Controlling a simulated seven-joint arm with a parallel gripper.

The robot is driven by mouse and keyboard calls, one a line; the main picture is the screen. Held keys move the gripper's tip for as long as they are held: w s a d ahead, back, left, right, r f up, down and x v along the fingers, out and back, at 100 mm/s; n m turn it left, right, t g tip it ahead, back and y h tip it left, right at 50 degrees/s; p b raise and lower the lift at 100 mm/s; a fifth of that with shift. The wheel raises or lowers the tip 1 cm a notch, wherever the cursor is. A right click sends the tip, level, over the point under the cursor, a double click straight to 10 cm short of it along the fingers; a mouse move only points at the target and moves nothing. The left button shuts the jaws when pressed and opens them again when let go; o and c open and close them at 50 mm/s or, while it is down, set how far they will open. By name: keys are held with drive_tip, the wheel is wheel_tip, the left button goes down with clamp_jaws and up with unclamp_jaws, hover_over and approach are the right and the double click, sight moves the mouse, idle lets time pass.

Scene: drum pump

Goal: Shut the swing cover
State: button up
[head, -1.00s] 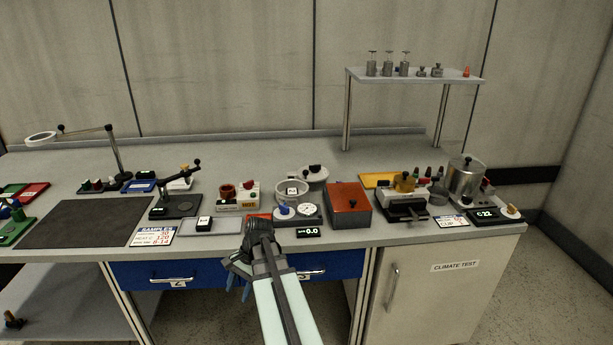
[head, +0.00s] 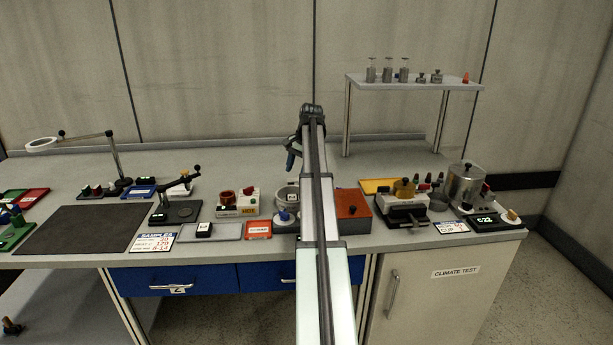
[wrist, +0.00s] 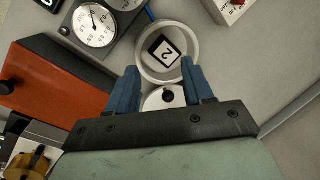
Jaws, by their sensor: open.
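The swing cover (wrist: 158,101) is a pale disc with a black knob. In the wrist view it lies beside the round chamber, swung off it, partly hidden by my gripper. The chamber (wrist: 195,56) is an open pale ring with a black-and-white block (wrist: 163,49) marked 2 inside. In the head view my arm hides the cover and part of the chamber (head: 282,196). My gripper (head: 291,161) is open and empty, above the back of the pump. In the wrist view its blue fingers (wrist: 160,85) appear on either side of the cover's knob; the height gap is unclear.
The pump's dial gauge (wrist: 97,25) sits beside the chamber. A red-orange box (head: 353,204) stands close on the right. A hot plate (head: 238,201) stands to the left. A raised shelf (head: 415,80) with several metal pieces is at the back right. The bench behind is clear.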

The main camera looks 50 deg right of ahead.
drive_tip(key=d+r+h, duration=0.1)
drive_tip(key=d+r, duration=0.5)
drive_tip(key=d, duration=0.3)
drive_tip(key=x, duration=1.3)
drive_tip(key=shift+w+d+f, duration=0.1)
drive_tip(key=shift+d+f, duration=0.05)
drive_tip(key=shift+f, duration=0.15)
clamp_jaws()
